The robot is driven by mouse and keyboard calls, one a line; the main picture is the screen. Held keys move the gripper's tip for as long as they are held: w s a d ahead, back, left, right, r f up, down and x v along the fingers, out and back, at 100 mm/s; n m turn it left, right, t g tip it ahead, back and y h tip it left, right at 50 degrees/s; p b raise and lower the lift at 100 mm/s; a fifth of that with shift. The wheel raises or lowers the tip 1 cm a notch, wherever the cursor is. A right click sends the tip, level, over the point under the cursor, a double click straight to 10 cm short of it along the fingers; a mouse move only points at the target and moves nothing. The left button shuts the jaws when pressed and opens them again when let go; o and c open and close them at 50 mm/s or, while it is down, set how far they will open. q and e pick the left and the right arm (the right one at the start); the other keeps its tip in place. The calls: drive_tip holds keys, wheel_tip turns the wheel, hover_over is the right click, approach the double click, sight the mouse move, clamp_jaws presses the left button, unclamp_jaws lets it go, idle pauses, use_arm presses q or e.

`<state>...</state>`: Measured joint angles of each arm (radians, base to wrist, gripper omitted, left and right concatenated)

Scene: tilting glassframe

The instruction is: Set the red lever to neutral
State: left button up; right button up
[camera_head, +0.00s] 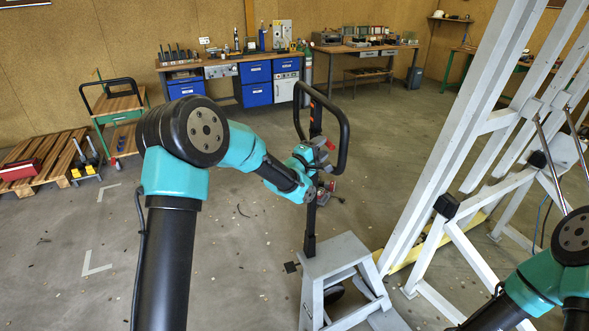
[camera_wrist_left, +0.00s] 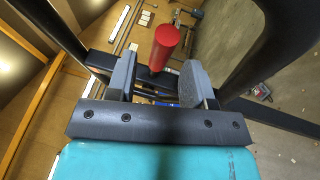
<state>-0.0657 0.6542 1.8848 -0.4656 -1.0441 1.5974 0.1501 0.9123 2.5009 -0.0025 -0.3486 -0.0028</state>
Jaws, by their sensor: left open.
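The red lever (camera_wrist_left: 165,46) is a red cylinder in the left wrist view, standing between the two grey fingers of my left gripper (camera_wrist_left: 159,82). The fingers are apart, with a visible gap on the right side of the lever; I cannot tell whether the left finger touches it. In the head view, my left gripper (camera_head: 314,164) is at the black loop handle (camera_head: 345,130) on its upright post. A small red part (camera_head: 330,145) shows beside the gripper there. The lever's base is mostly hidden. My right arm shows at the lower right, its gripper out of frame.
A tall white frame (camera_head: 455,130) rises close on the right. Workbenches (camera_head: 250,65) stand along the back wall. A green cart (camera_head: 118,112) and a pallet (camera_head: 45,158) are at the left. The floor between is mostly clear.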

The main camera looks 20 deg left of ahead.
use_arm(q)
drive_tip(key=v, duration=1.4)
drive_tip(key=s+f+m+g+y, duration=0.2)
drive_tip(key=s+f+g, duration=0.2)
drive_tip(key=f, duration=0.8)
drive_tip(key=s+f+m+g+y, duration=0.2)
drive_tip(key=s+f+m+g, duration=0.1)
drive_tip(key=f, duration=0.8)
drive_tip(key=s+d+f+m+g, duration=0.1)
drive_tip(key=s+f+m+g, duration=0.2)
drive_tip(key=s+f+g, duration=0.2)
drive_tip(key=s+d+f+m+g, duration=0.1)
drive_tip(key=s+f+m+g, duration=0.3)
drive_tip(key=s+f, duration=0.7)
drive_tip(key=s+g, duration=0.1)
drive_tip(key=s, duration=0.5)
drive_tip(key=shift+d+y, duration=0.1)
drive_tip(key=shift+y, duration=0.2)
